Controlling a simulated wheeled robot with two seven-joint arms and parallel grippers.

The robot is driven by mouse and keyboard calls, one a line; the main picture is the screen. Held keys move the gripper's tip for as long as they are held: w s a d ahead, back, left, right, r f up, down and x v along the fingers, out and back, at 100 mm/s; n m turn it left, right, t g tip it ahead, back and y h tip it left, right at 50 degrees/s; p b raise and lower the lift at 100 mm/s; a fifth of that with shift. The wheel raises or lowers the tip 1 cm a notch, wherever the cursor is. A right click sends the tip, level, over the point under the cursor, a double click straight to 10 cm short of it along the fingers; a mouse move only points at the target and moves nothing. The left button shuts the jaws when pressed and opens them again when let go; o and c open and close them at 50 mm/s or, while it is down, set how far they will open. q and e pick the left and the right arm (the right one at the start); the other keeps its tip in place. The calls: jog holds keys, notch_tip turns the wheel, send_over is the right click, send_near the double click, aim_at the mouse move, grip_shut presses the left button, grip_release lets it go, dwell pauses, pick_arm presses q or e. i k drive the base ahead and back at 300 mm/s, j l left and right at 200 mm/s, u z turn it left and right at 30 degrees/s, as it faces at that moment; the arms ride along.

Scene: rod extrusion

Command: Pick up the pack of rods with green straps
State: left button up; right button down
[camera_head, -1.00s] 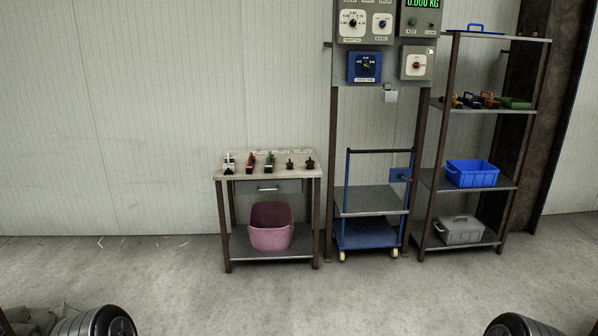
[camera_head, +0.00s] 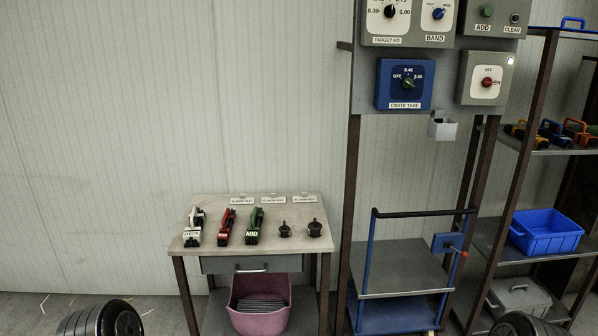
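I cannot make out a pack of rods with green straps for certain. A green and black item (camera_head: 254,226) marked MID lies on the light tabletop, between a red and black item (camera_head: 226,227) and two small dark knobbed pieces. A white and black item (camera_head: 195,227) lies at the left end. Dark, ridged, slat-like contents (camera_head: 262,306) show in the pink bin (camera_head: 272,322) under the table; I see no straps on them.
The table (camera_head: 322,212) stands against the wall. Right of it are a blue-framed cart (camera_head: 405,281) under a control panel (camera_head: 430,62), then a shelf rack with a blue crate (camera_head: 545,232), a grey box (camera_head: 520,297) and coloured-handled items (camera_head: 555,135).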

aim_at(253, 233)
jog(key=i, duration=1.65)
jog(key=z, duration=0.45)
